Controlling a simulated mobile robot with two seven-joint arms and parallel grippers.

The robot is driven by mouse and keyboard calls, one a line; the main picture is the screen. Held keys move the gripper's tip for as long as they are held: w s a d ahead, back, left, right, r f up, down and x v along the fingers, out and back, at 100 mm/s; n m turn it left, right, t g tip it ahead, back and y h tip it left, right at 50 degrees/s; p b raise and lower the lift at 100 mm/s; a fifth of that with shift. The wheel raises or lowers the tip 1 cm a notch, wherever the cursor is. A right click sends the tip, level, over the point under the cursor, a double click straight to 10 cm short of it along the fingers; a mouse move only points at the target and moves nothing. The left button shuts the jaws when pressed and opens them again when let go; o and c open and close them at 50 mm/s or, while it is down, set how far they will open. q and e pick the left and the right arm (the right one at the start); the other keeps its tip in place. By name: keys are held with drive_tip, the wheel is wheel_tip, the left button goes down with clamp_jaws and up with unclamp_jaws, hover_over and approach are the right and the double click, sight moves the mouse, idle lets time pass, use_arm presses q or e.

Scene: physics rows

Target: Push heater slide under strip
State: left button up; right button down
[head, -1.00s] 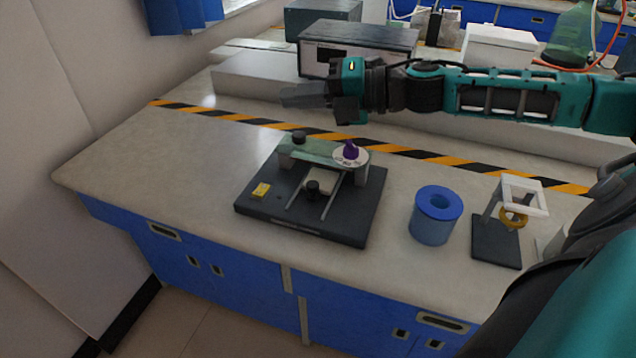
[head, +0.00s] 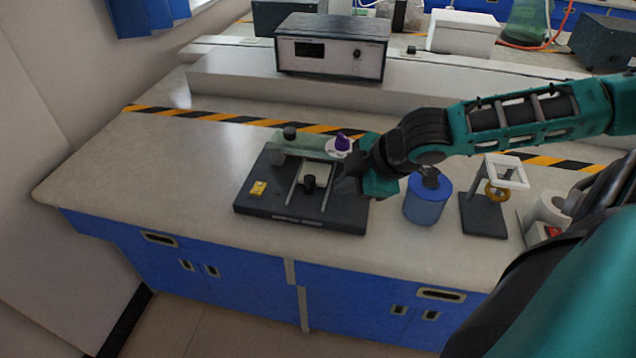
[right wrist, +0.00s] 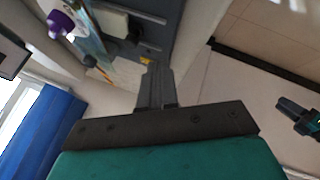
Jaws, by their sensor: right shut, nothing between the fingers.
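The dark base plate (head: 257,213) carries two metal rails, with a pale plate and a black knob, the heater slide (head: 309,183), between them. The greenish strip (head: 305,147) spans the rails' far end, with a black knob at its left and a purple knob (head: 342,141) on a white dial at its right. My right gripper (head: 347,186) is shut and empty, low over the base's right side, right of the slide knob; contact cannot be told. Its fingers (right wrist: 155,68) point toward the base in the wrist view. My left gripper (right wrist: 294,113) seems to show there at the right edge.
A blue cylinder (head: 427,206) and a small stand with a white frame (head: 483,213) are to the right, partly near my arm. A box instrument (head: 332,62) stands behind the striped tape. The bench top at left (head: 150,160) is clear.

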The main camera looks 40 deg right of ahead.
sight(318, 203)
drive_tip(key=x, duration=0.8)
drive_tip(key=shift+a, duration=0.15)
drive_tip(key=w, duration=0.2)
drive_tip(key=w+d, duration=0.1)
drive_tip(key=shift+f, duration=0.3)
use_arm(q)
drive_tip(key=shift+w+r, duration=0.15)
drive_tip(key=shift+w, duration=0.05)
use_arm(e)
drive_tip(key=shift+w+d, duration=0.25)
drive_tip(key=shift+w, duration=0.2)
